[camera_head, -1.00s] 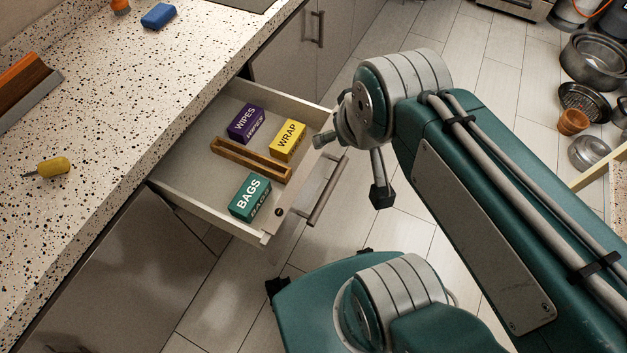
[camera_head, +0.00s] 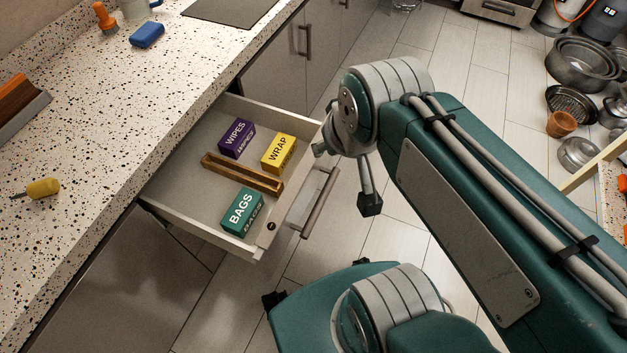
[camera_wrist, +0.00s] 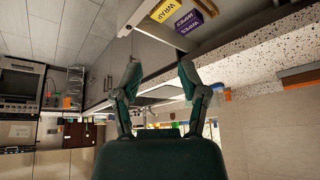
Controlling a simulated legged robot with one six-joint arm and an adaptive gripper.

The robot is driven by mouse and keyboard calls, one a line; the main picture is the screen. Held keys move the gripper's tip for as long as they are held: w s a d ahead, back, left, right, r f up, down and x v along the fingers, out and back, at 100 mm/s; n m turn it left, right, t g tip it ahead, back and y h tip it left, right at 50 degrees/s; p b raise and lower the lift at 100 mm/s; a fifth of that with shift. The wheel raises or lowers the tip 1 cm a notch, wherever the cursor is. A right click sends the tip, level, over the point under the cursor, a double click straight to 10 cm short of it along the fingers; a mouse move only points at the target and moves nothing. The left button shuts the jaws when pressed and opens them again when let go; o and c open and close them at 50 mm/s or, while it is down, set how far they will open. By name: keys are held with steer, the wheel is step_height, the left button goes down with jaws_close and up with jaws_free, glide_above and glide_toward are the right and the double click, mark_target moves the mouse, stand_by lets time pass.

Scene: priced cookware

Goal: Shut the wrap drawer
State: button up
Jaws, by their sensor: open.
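The wrap drawer (camera_head: 190,213) is pulled well out from under the speckled counter in the head view. It holds a purple WIPES box (camera_head: 236,139), a yellow WRAP box (camera_head: 278,154), a green BAGS box (camera_head: 242,211) and a wooden divider (camera_head: 241,175). Its bar handle (camera_head: 320,203) is on the front panel. My gripper is largely hidden behind my arm in the head view, near the drawer's far front corner. In the wrist view my gripper (camera_wrist: 160,72) is open and empty, its fingers apart. The drawer's side (camera_wrist: 150,47) and the WRAP box (camera_wrist: 168,10) show beyond the fingers.
The counter (camera_head: 130,105) holds a blue sponge (camera_head: 147,35), a yellow-handled tool (camera_head: 42,188) and a wood-handled scraper (camera_head: 20,105). Pots (camera_head: 580,60) and a clay pot (camera_head: 561,124) stand at the right. Tiled floor is open in front of the drawer.

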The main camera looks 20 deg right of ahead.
steer(key=w+f+m+y, duration=0.1)
steer(key=w+m, duration=0.1)
steer(key=w+d+f+m+g, duration=0.1)
steer(key=w+f+m, duration=0.1)
steer(key=w, duration=0.1)
steer(key=w+d+f+m+g+y, duration=0.1)
steer(key=w+f+m, duration=0.1)
steer(key=shift+w+f+y, duration=0.25)
steer(key=shift+w+y, duration=0.05)
steer(key=shift+w, duration=0.05)
jaws_close()
steer(key=w+d+f+m+t+y, duration=0.2)
steer(key=w+d+f+m, duration=0.3)
steer(key=d+f+m, duration=0.65)
steer(key=w+d+f+m+t+y, duration=0.15)
steer(key=w+d+f+m, duration=0.25)
steer(key=d+f+m, duration=0.75)
steer(key=w+a+f+n, duration=0.2)
steer(key=w+a+f, duration=0.6)
steer(key=a+f, duration=0.2)
steer(key=shift+a+f, duration=0.4)
steer(key=shift+a, duration=0.6)
